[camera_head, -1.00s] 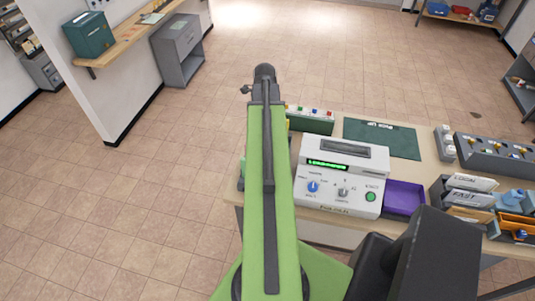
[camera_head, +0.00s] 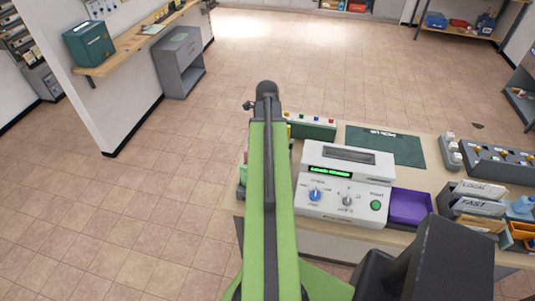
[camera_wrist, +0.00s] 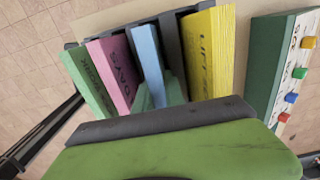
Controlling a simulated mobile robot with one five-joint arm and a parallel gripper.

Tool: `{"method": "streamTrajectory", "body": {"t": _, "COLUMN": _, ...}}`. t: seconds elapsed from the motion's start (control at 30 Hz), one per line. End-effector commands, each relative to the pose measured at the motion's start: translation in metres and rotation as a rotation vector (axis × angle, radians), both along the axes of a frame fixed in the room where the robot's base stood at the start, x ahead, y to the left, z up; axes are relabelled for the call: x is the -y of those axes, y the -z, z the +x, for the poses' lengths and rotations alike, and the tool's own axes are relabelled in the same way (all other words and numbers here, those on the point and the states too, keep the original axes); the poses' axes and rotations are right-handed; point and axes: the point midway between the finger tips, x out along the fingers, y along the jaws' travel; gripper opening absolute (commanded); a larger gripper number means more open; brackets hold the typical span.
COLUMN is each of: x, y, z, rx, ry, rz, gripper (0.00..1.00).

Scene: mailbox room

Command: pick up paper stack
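In the wrist view, several paper stacks stand on edge side by side in a dark holder (camera_wrist: 172,40): a green stack (camera_wrist: 88,82), a pink stack (camera_wrist: 115,70), a light blue stack (camera_wrist: 147,55) and a yellow stack (camera_wrist: 207,50). Dark lettering shows on some of them. Two greenish-grey pieces that look like my gripper's fingers (camera_wrist: 158,92) are in front of the blue stack, close to it. Whether they touch or hold it cannot be told. In the head view my green arm hides the gripper and most of the holder.
A white machine (camera_head: 343,183) with knobs stands right of my arm, beside a purple tray (camera_head: 409,206). Behind it are a green mat (camera_head: 385,145) and a button box (camera_head: 311,127), also in the wrist view (camera_wrist: 282,75). Open floor lies left of the table.

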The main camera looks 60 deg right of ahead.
Motion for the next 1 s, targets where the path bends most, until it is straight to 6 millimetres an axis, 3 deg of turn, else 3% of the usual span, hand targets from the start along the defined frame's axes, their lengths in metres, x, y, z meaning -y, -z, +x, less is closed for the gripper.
{"method": "streamTrajectory", "body": {"t": 0.07, "x": 0.0001, "y": 0.0, "z": -0.0001, "rx": 0.0, "ry": 0.0, "rz": 0.0, "gripper": 0.0}}
{"method": "streamTrajectory", "body": {"t": 1.0, "x": 0.0004, "y": 0.0001, "z": -0.0005, "rx": 0.0, "ry": 0.001, "rz": 0.0, "gripper": 0.0}}
